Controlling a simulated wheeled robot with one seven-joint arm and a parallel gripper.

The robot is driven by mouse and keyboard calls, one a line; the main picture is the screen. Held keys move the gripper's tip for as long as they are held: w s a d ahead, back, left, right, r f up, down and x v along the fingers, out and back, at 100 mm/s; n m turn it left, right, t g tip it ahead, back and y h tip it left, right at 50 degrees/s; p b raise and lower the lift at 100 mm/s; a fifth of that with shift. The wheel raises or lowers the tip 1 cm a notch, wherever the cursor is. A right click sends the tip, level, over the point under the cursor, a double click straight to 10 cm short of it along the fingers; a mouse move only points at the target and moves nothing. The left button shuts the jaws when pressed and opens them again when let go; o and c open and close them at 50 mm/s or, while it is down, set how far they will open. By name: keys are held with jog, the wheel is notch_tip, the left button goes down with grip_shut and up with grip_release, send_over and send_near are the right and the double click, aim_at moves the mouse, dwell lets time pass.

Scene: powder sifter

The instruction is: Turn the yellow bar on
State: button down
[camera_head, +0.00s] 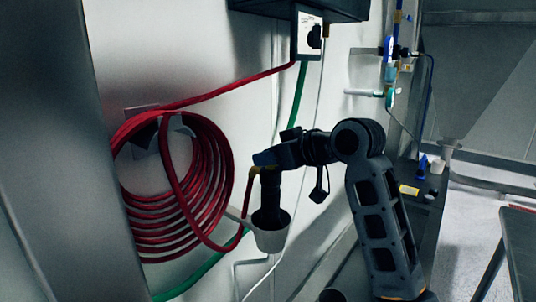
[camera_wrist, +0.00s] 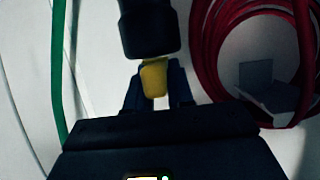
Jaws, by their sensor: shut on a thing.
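The yellow bar (camera_wrist: 154,78) shows in the wrist view as a short yellow piece between the two fingers of my gripper (camera_wrist: 155,90), just below a black cylindrical part (camera_wrist: 148,30). In the head view a small yellow end of the bar (camera_head: 254,171) shows at the left of my gripper (camera_head: 264,159). The black part (camera_head: 270,192) stands upright there, its lower end in a white cup-shaped holder (camera_head: 272,239) on the wall. My gripper is shut on the yellow bar. Much of the bar is hidden by the fingers.
A coiled red hose (camera_head: 165,190) hangs on the wall at the left and also shows in the wrist view (camera_wrist: 215,45). A green hose (camera_head: 298,95) runs down behind my arm from a wall box (camera_head: 309,35). A dark counter (camera_head: 425,215) lies at the right.

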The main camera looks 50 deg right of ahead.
jog(key=shift+m+h, duration=0.4)
jog(key=shift+h, duration=0.1)
jog(key=c, duration=1.1)
grip_release()
jog(key=shift+o, duration=0.2)
jog(key=v, duration=0.7)
jog(key=shift+s+r+b, duration=0.15)
jog(key=shift+s+b, duration=0.15)
jog(key=shift+s, duration=0.05)
jog(key=shift+s, duration=0.1)
